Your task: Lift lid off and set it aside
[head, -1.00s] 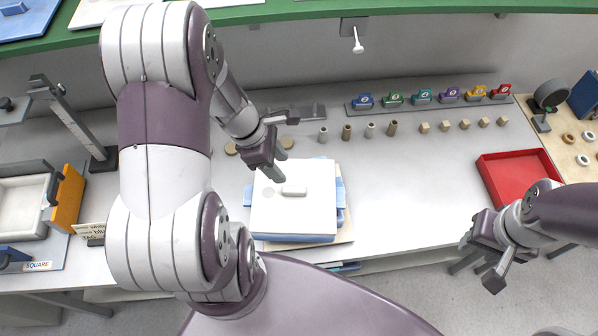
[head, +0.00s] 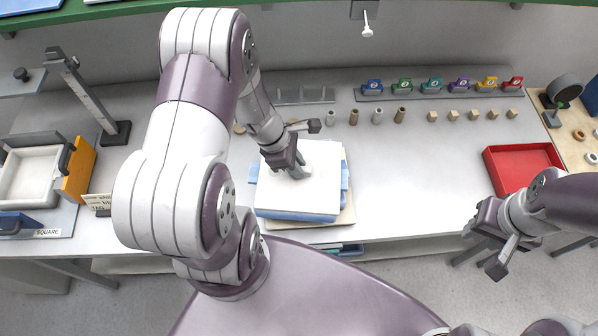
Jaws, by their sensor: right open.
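The white lid (head: 288,196) lies flat on top of a blue box (head: 290,216), whose blue side tabs stick out left and right. The lid's small raised handle (head: 307,171) is partly hidden by my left gripper. My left gripper (head: 300,174) points down at the handle, with its fingers at or around it. I cannot tell whether the fingers are closed on the handle. My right gripper (head: 482,248) is open and empty, in front of the table's front edge at the right.
The box stands on a beige board (head: 345,213) near the table's front edge. A red tray (head: 520,170) is at the right. Small cylinders and cubes (head: 453,115) line the back below coloured labelled tags (head: 430,86). Clear table lies between board and red tray.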

